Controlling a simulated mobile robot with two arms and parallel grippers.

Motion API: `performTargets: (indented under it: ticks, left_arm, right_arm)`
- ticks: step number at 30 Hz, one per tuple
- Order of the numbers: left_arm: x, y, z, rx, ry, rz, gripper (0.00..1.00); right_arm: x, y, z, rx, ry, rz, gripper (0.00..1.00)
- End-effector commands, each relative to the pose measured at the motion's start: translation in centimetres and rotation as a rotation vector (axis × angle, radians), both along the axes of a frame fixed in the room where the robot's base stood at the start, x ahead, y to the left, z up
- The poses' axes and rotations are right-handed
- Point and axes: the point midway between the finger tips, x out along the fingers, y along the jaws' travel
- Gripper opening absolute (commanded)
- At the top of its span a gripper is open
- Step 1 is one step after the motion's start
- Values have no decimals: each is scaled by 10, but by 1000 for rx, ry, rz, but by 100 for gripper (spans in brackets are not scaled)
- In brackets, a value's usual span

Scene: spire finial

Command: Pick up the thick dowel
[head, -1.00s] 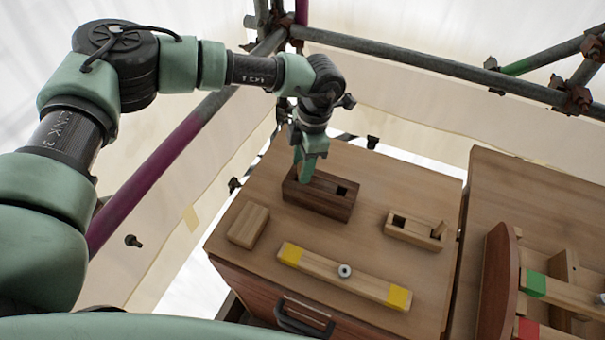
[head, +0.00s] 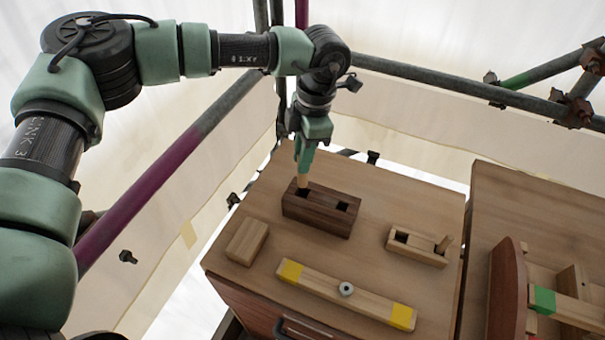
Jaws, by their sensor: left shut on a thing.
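My left gripper (head: 305,170) points down over the dark wooden block (head: 317,215) and is shut on the thick dowel (head: 303,181). A short pale length of the dowel shows below the fingertips. Its lower end is at the block's left hole, part of which shows dark beside it. I cannot tell whether the tip is just inside the hole or clear above it. The block's right hole is empty. My right gripper is not in view.
A pale block (head: 417,249) at the right has an open hole and a tilted peg (head: 444,243). A plain wooden block (head: 247,242) and a yellow-ended bar (head: 330,290) lie nearer. Scaffold poles (head: 430,78) cross behind. The tabletop (head: 385,200) between is bare.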

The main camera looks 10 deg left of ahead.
Motion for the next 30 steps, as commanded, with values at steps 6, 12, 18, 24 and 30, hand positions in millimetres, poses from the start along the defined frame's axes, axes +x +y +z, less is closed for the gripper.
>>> performTargets:
  ticks: [6,12,18,24,30]
  left_arm:
    - [1,0,51,-2,-5,1,0]
    - [1,0,92,-1,-3,0,0]
    - [0,0,118,0,-1,0,0]
    - [0,0,128,0,0,-1,0]
    - [0,0,128,1,1,-1,0]
  right_arm:
    - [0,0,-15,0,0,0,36]
    - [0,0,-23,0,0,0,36]
    - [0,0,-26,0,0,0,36]
    - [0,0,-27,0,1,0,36]
    - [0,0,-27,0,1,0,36]
